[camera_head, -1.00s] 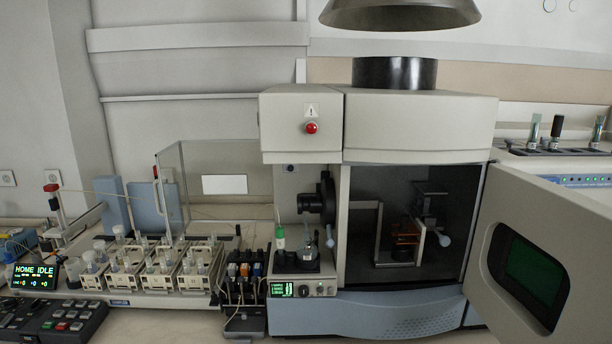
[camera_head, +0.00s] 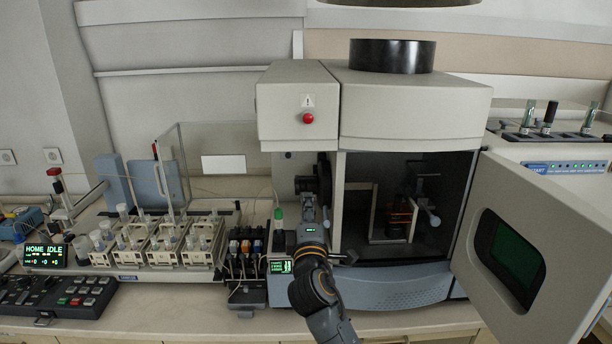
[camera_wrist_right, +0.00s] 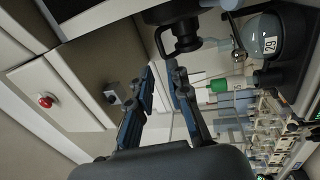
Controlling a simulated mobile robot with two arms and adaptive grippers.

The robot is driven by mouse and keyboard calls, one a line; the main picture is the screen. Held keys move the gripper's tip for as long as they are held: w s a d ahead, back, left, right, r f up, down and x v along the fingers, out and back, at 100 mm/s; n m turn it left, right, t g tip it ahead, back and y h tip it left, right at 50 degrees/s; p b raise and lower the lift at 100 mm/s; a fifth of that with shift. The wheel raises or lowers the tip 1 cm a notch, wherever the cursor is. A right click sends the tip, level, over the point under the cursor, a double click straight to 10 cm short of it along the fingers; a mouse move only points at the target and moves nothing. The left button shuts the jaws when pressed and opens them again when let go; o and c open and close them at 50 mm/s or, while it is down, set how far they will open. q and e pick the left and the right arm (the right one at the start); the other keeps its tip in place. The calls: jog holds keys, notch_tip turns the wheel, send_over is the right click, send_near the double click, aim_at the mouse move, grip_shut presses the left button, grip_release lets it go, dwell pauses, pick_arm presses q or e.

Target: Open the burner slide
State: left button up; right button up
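The spectrometer's chamber (camera_head: 355,165) stands open, with its door (camera_head: 540,250) swung out to the right. Inside are a pale bracket-shaped frame (camera_head: 375,210), an orange coil-like part (camera_head: 402,216) and a short handle with a pale round knob (camera_head: 434,219). I cannot tell for sure which part is the burner slide. My right gripper (camera_head: 308,205) is left of the chamber opening, in front of the dark round fitting (camera_head: 304,184). In the wrist view, my right gripper's fingers (camera_wrist_right: 162,68) are apart with nothing held between them. My left gripper is not in view.
A green-capped bottle (camera_wrist_right: 220,86) and a glass vessel (camera_wrist_right: 263,35) stand close beside the right gripper. The upper housing with a red button (camera_head: 308,118) overhangs this area. Sample racks (camera_head: 150,248) and a clear panel stand to the left.

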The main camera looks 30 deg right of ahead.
aim_at(306, 178)
jog(key=p+x, duration=0.2)
jog(key=x, duration=0.8)
jog(key=shift+p, duration=0.4)
jog(key=shift+x, duration=0.75)
jog(key=shift+f, duration=0.1)
jog(key=shift+c, duration=0.4)
grip_shut()
